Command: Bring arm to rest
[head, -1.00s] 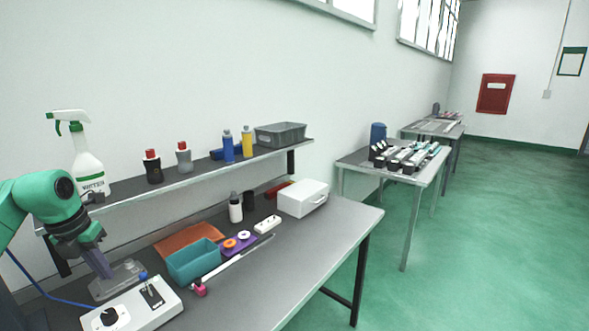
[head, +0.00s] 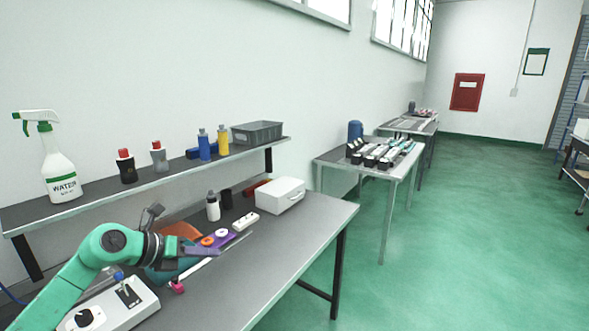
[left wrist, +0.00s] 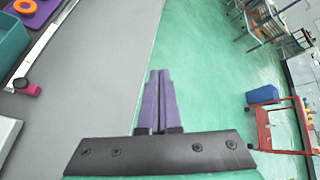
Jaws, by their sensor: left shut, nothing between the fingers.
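My left arm is green and comes in from the lower left in the head view. My left gripper (head: 203,251) is above the near workbench, in front of a teal bin (head: 160,275) that it partly hides. In the left wrist view its purple fingers (left wrist: 159,100) are together with nothing between them. Below them show the grey bench top (left wrist: 98,70) and the green floor. My right gripper is not in view.
The grey workbench (head: 275,255) holds a white control box (head: 135,305), a white case (head: 280,195) and a power strip (head: 246,221). A shelf above it carries a spray bottle (head: 58,170) and smaller bottles. Open green floor (head: 440,240) lies right.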

